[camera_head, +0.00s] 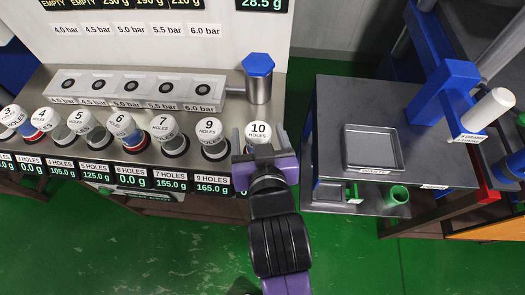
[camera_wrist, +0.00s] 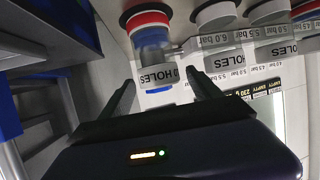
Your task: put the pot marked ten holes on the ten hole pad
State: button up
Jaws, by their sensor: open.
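The pot marked ten holes (camera_head: 258,132) has a white labelled cap and stands at the right end of the pot row. My gripper (camera_head: 262,150) is open, with a finger on either side of the cap. The fingertips (camera_wrist: 160,82) show small gaps to it. My gripper hides the pad's display in the head view.
The nine holes pot (camera_head: 209,130) stands close at left, with several more pots beyond. Behind are a row of bar-marked blocks (camera_head: 131,88) and a blue-capped cylinder (camera_head: 259,78). At right, a dark table (camera_head: 335,100) holds an empty tray (camera_head: 373,147) and a blue stand.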

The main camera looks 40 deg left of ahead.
jog(key=v, duration=0.8)
jog(key=s+d+f+m+t+h, duration=0.15)
jog(key=d+f, duration=0.25)
jog(key=d, duration=0.6)
jog(key=d+f+m+t+h, duration=0.1)
jog(key=d+f+m+h, duration=0.2)
jog(key=d, duration=0.6)
jog(key=s+d+r+m+t+h, duration=0.2)
jog(key=s+d+m+h, duration=0.2)
jog(key=s+d, duration=1)
jog(key=shift+s+d+h, duration=0.3)
jog(key=shift+d+h, duration=0.15)
jog(key=shift+d, duration=0.55)
jog(key=shift+f+t, duration=0.1)
jog(key=shift+t, duration=0.15)
